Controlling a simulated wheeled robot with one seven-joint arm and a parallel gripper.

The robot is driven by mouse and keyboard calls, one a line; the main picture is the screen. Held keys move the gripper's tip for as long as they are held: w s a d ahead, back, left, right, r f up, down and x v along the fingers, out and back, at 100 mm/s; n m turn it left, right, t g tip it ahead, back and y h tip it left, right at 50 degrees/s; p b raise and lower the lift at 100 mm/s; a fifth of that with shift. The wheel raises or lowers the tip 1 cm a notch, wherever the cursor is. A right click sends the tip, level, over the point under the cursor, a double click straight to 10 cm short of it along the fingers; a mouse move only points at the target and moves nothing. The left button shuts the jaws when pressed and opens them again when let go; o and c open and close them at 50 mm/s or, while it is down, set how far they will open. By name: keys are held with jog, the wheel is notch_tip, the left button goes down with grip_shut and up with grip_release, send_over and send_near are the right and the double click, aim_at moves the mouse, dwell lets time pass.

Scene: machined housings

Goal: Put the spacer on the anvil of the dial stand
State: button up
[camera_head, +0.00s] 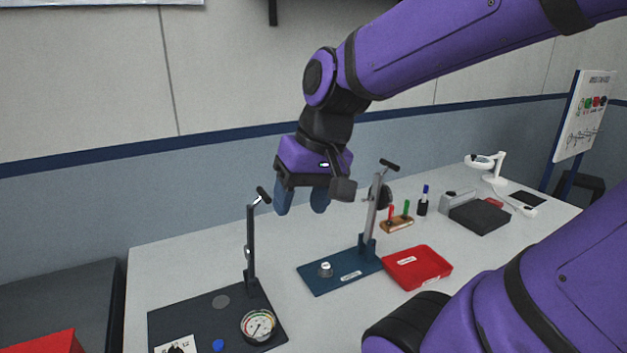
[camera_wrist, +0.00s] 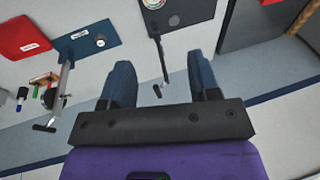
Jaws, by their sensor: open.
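My gripper (camera_head: 302,203) is open and empty, high above the back of the table between two upright stands. Its two blue fingers also show in the wrist view (camera_wrist: 159,66). The teal-based stand (camera_head: 345,278) carries a small silver round piece (camera_head: 326,269) and a label; a dark round part sits on its column. The black-based stand (camera_head: 190,320) carries a dial gauge (camera_head: 258,326), a flat grey disc (camera_head: 221,302) and a blue disc (camera_head: 218,345). I cannot tell for certain which round piece is the spacer or which is the anvil.
A red tray (camera_head: 418,267) lies right of the teal base. A small wooden holder (camera_head: 397,224) with red and green pieces, a pen cup (camera_head: 422,206) and a white lamp (camera_head: 490,170) stand farther back. Both columns with handles rise near my gripper. White table shows between the bases.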

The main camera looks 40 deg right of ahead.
jog(key=s+r+n+t, duration=0.1)
jog(key=s+r+n+h, duration=0.1)
jog(key=s+r+n+t+h, duration=0.1)
jog(key=r, duration=0.1)
jog(key=shift+a+r+t, duration=0.1)
jog(key=shift+a+t, duration=0.1)
jog(key=shift+t, duration=0.1)
dwell(1.1)
